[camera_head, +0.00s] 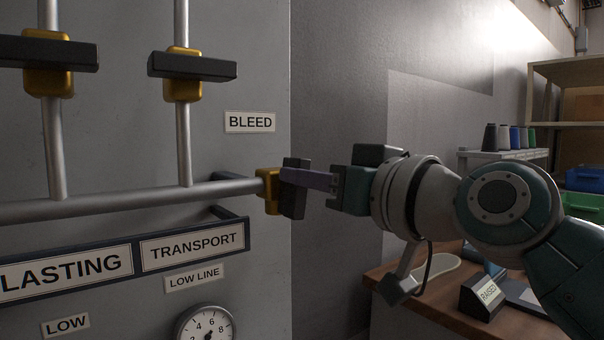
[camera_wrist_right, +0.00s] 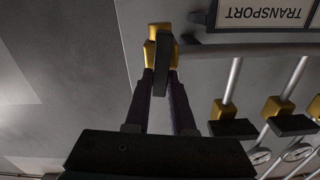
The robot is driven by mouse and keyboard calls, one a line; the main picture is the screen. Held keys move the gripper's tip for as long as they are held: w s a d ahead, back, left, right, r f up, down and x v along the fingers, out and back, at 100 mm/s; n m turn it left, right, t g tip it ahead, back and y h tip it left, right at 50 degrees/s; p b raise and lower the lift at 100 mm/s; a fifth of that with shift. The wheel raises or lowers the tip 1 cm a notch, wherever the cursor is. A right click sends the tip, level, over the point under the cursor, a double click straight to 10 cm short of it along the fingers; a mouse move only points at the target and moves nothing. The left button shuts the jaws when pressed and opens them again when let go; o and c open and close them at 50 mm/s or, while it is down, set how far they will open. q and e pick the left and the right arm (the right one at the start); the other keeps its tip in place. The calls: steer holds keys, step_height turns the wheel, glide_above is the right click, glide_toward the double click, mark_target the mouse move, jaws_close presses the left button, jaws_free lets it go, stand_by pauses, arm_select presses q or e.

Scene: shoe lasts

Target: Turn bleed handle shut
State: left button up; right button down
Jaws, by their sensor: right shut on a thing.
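The bleed handle (camera_head: 294,204) is a dark bar on a brass valve (camera_head: 268,190) at the right end of the horizontal pipe, below the BLEED label (camera_head: 250,122). The bar stands nearly upright, crosswise to the pipe. My right gripper (camera_head: 300,178) reaches in from the right and is shut on the bar. In the right wrist view, the fingers of my right gripper (camera_wrist_right: 163,88) lie on both sides of the handle (camera_wrist_right: 162,60), with the brass valve (camera_wrist_right: 151,52) behind it. The fingers hide part of the bar. My left gripper is not in view.
Two other brass valves with dark bars crosswise to their upright pipes (camera_head: 50,66) (camera_head: 186,66) are at the upper left. A dark label frame (camera_head: 195,228) and a gauge (camera_head: 206,326) are below the pipe. A wooden bench (camera_head: 410,297) stands at the lower right.

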steer(key=shift+w+d+f+m+p, duration=0.2)
steer(key=shift+m+p, duration=0.35)
steer(key=shift+m, duration=2.2)
steer(key=shift+w+d+f+m+p, duration=0.15)
steer(key=shift+f+m+p, duration=0.3)
steer(key=shift+m, duration=2.25)
steer(key=shift+w+d+f+m+p, duration=0.15)
steer(key=shift+m+p, duration=0.45)
steer(key=shift+m, duration=2.15)
steer(key=shift+s, duration=0.1)
steer(key=c, duration=0.8)
jaws_free()
steer(key=shift+o, duration=0.2)
steer(key=v, duration=1)
